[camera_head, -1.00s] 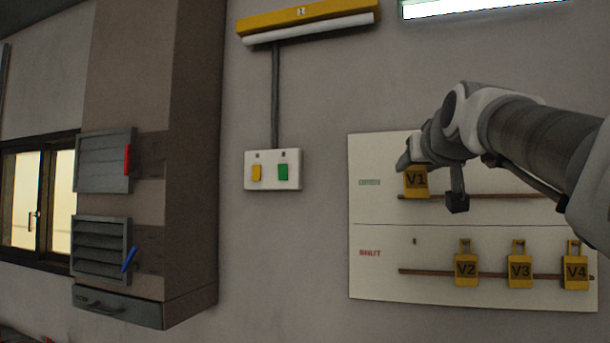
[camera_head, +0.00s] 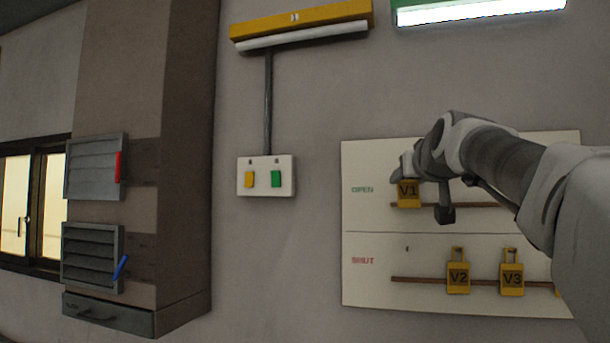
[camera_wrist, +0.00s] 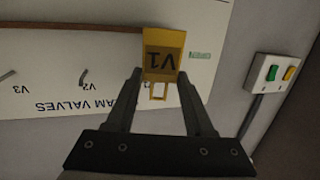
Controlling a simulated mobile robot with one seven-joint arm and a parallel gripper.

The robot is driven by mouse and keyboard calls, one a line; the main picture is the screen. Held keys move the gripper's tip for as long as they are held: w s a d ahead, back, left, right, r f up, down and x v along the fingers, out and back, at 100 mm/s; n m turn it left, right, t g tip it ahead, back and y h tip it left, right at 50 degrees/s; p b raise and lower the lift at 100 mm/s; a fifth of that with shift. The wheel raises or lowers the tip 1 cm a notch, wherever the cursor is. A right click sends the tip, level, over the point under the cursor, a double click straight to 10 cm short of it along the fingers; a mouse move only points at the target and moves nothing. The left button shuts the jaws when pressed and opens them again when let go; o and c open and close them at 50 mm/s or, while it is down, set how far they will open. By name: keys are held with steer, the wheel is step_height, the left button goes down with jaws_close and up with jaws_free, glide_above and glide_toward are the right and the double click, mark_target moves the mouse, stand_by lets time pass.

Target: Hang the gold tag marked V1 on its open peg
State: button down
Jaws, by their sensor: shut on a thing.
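The gold tag marked V1 (camera_head: 409,193) is at the left end of the upper, OPEN row of the white board (camera_head: 375,215). My gripper (camera_head: 403,169) is at the top of the tag, in front of the board. In the wrist view the tag (camera_wrist: 164,55) appears upside down, with its loop between the two fingers of my gripper (camera_wrist: 158,82). The peg behind the tag is hidden, so I cannot tell whether the loop is around it. Bare pegs (camera_wrist: 84,76) of the upper row show in the wrist view.
Tags V2 (camera_head: 458,277) and V3 (camera_head: 512,279) hang in the lower, SHUT row. Its leftmost peg (camera_head: 407,248) is bare. A switch box (camera_head: 266,187) is on the wall left of the board. Louvred vents (camera_head: 92,258) are farther left.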

steer(key=shift+w+d+f, duration=0.2)
steer(key=shift+w+d, duration=0.1)
steer(key=shift+w, duration=0.45)
steer(key=shift+w+d+f, duration=0.25)
steer(key=shift+w+d, duration=0.05)
steer(key=shift+w, duration=0.4)
steer(key=shift+w+d+f, duration=0.2)
steer(key=shift+w+d, duration=0.1)
steer(key=shift+w, duration=0.45)
steer(key=shift+c, duration=1)
jaws_free()
steer(key=shift+s, duration=0.2)
